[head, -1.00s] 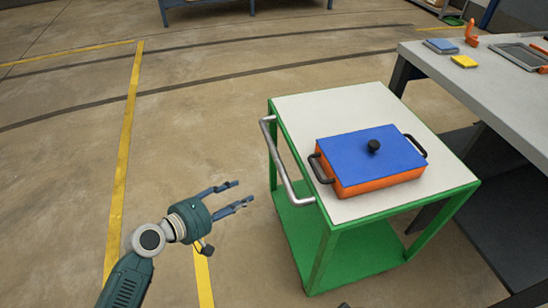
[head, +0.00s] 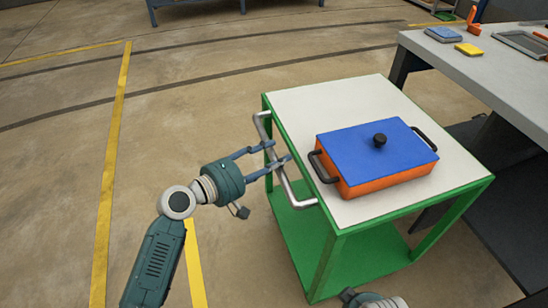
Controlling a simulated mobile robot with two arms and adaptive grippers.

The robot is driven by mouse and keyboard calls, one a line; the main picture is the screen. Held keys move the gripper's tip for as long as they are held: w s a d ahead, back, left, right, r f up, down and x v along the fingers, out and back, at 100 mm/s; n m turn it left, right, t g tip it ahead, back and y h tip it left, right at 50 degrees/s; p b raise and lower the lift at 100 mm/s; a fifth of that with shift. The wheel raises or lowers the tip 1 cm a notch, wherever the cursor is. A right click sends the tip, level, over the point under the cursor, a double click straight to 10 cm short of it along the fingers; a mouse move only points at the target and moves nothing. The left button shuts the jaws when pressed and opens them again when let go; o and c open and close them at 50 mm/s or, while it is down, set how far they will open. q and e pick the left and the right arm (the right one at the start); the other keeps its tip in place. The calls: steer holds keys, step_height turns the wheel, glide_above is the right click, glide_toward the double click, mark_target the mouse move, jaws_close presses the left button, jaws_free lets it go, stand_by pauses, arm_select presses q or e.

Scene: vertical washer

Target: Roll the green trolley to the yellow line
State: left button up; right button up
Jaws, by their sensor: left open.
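The green trolley (head: 335,255) stands upright on the floor, with a pale top and a green lower shelf. Its metal push handle (head: 291,190) is on its left side. My left gripper (head: 279,152) is open, with its fingertips overlapping the handle bar near its middle. I cannot tell whether the bar lies between the fingers or touches them. A yellow line (head: 115,120) runs along the floor to the left of the trolley. My right gripper's fingers are not visible; only a bit of my right arm shows at the bottom edge.
An orange box with a blue lid (head: 370,153) and black handles sits on the trolley top. A grey workbench (head: 480,70) stands close on the right. Another yellow strip (head: 194,265) passes under my left arm. The floor left of the trolley is clear.

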arm_select(q)
steer(key=shift+w+d, duration=0.25)
jaws_close()
steer(key=shift+a+f, duration=0.1)
